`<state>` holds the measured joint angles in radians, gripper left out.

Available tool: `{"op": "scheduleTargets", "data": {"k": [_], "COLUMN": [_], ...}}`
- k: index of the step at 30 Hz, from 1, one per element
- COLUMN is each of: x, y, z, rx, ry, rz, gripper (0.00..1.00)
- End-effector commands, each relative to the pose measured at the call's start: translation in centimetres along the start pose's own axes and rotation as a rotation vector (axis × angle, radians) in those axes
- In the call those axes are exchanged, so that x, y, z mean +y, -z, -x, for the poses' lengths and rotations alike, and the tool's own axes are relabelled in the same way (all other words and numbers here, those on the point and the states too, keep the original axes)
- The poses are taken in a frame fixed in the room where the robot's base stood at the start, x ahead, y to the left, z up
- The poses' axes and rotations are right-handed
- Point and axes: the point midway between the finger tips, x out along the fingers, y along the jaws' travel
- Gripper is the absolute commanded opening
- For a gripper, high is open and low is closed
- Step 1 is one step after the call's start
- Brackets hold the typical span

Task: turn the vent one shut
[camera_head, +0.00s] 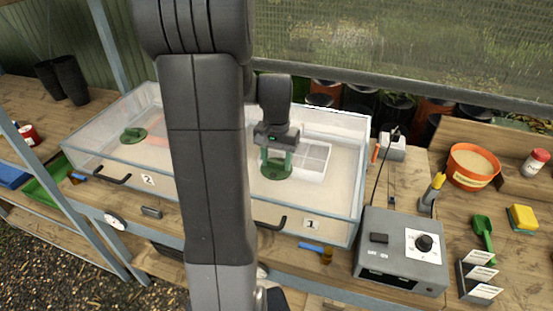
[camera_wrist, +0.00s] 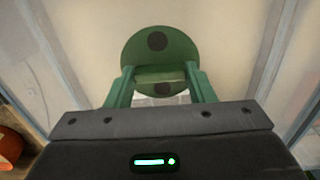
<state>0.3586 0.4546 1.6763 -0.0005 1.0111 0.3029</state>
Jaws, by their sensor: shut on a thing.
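The vent one is a round green disc (camera_head: 275,174) on the clear lid marked 1 (camera_head: 335,205). In the wrist view the disc (camera_wrist: 185,45) shows two dark round spots, one near its far edge and one nearer me; I cannot tell how far they are open. A raised green grip bar (camera_wrist: 160,79) crosses the disc. My gripper (camera_head: 276,160) comes down from above, its green fingers on either side of this bar and shut on it. It also shows in the wrist view (camera_wrist: 160,74). The near edge of the disc is partly hidden by my gripper.
A second green vent (camera_head: 133,135) is on the lid marked 2 at the left. A white tray (camera_head: 312,160) is under the clear cover beside my gripper. A grey control box (camera_head: 402,250) and an orange bowl (camera_head: 472,166) stand at the right. My arm hides the middle.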

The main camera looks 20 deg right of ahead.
Motion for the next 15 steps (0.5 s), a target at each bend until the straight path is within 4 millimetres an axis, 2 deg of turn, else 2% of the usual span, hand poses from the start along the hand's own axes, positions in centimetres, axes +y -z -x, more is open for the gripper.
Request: {"op": "scheduleTargets", "data": {"k": [4,5,8,15], "x": [-0.01,-0.01,-0.01,0.00], "y": [0.08,0.08,0.07,0.03], "z": [0.09,0.09,0.08,0.04], "rx": [0.003,0.003,0.003,0.001], "ry": [0.001,0.001,0.001,0.001], "rz": [-0.002,-0.002,-0.001,-0.001], "gripper": [0.26,0.53,0.71,0.71]}}
